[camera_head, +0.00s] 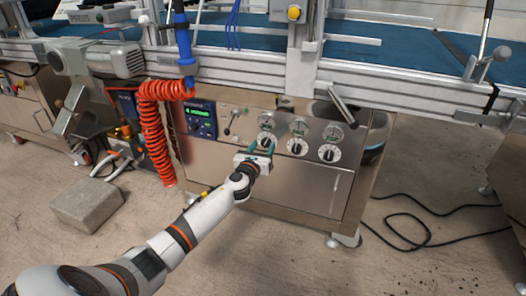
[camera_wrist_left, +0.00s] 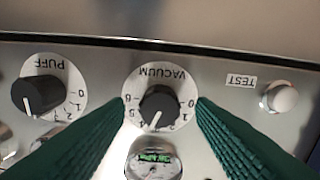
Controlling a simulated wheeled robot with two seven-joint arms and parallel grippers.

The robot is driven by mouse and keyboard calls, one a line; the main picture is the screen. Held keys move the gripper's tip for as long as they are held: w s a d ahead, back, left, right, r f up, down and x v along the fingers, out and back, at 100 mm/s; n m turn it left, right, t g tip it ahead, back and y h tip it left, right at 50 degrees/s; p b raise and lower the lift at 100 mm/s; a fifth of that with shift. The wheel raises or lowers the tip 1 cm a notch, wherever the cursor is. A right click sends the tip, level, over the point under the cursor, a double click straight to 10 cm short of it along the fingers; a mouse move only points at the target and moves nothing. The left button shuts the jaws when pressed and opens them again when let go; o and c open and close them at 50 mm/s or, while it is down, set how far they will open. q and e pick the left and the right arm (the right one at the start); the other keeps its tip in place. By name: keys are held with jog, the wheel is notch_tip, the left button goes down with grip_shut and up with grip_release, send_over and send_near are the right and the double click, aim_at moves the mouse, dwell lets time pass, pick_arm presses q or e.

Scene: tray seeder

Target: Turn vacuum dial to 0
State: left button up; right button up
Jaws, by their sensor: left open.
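The vacuum dial (camera_wrist_left: 159,102) is a black knob on a white numbered disc, in the middle of the left wrist view, where its label is upside down. Its white pointer line points down and slightly left, away from the 0 at the disc's right. In the head view the dial (camera_head: 265,139) is leftmost in a row of three on a steel panel. My left gripper (camera_head: 262,147) is open in front of it. In the left wrist view the green fingers (camera_wrist_left: 160,104) lie on either side of the knob, with visible gaps. My right gripper is not in view.
The puff dial (camera_wrist_left: 38,93) and the test button (camera_wrist_left: 281,97) flank the vacuum dial. A gauge (camera_wrist_left: 154,160) sits close to it. A display box (camera_head: 199,119) and a red coiled hose (camera_head: 152,130) are left on the machine. A grey block (camera_head: 88,204) lies on the floor.

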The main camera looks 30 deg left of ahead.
pick_arm(q)
jog(key=shift+w+a, duration=0.1)
jog(key=shift+w, duration=0.25)
jog(key=shift+c, duration=0.3)
jog(key=c, duration=0.9)
